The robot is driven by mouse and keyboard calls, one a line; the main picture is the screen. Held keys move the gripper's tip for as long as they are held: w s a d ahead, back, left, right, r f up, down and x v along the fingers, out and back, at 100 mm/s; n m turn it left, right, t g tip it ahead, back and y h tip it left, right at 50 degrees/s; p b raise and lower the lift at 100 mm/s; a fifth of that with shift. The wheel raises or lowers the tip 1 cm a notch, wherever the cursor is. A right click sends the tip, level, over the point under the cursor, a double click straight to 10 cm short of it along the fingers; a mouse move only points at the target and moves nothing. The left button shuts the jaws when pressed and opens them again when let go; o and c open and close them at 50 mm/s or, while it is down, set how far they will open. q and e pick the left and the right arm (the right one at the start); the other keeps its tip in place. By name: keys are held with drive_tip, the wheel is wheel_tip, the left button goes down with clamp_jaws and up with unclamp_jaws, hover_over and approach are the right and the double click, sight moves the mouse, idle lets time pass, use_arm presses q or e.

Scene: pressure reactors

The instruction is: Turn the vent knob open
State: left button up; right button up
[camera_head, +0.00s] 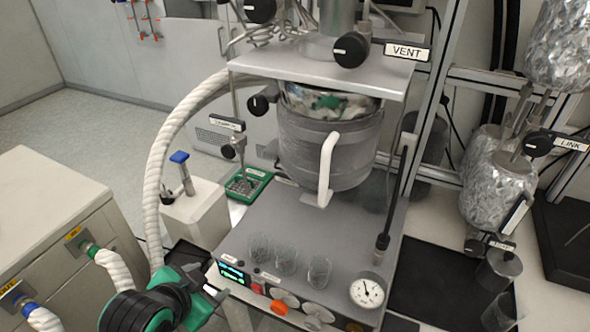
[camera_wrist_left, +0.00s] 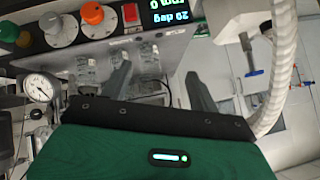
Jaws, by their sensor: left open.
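The vent knob (camera_head: 350,49) is a round black knob with a white pointer line. It sits at the top plate of the reactor, left of the white VENT label (camera_head: 407,51). My left gripper (camera_head: 207,284) is low at the left front of the reactor's base, far below the knob and touching nothing that I can make out. In the left wrist view the two dark fingers (camera_wrist_left: 158,88) are spread apart with nothing held between them. The vent knob does not show in that view. My right gripper is not in view.
The reactor vessel (camera_head: 330,140) has a white handle and stands on a grey base with glass beakers (camera_head: 285,260), front knobs and a pressure gauge (camera_head: 367,291). A thick white hose (camera_head: 160,165) rises close to my left gripper. Other black knobs surround the vessel.

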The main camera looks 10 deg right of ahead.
use_arm(q)
drive_tip(key=w+d+r+m+t+h, duration=0.25)
drive_tip(key=d+r+m, duration=0.35)
drive_tip(key=r, duration=0.7)
drive_tip(key=m+t+h+p, duration=0.4)
drive_tip(key=m+p, duration=0.2)
drive_tip(key=m, duration=2.3)
approach(349, 52)
drive_tip(key=p+x, duration=0.4)
drive_tip(key=x, duration=0.6)
drive_tip(key=shift+w, duration=0.1)
drive_tip(key=shift+d, duration=0.1)
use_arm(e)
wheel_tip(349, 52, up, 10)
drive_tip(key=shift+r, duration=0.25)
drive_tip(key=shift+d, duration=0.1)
use_arm(q)
drive_tip(key=c, duration=1)
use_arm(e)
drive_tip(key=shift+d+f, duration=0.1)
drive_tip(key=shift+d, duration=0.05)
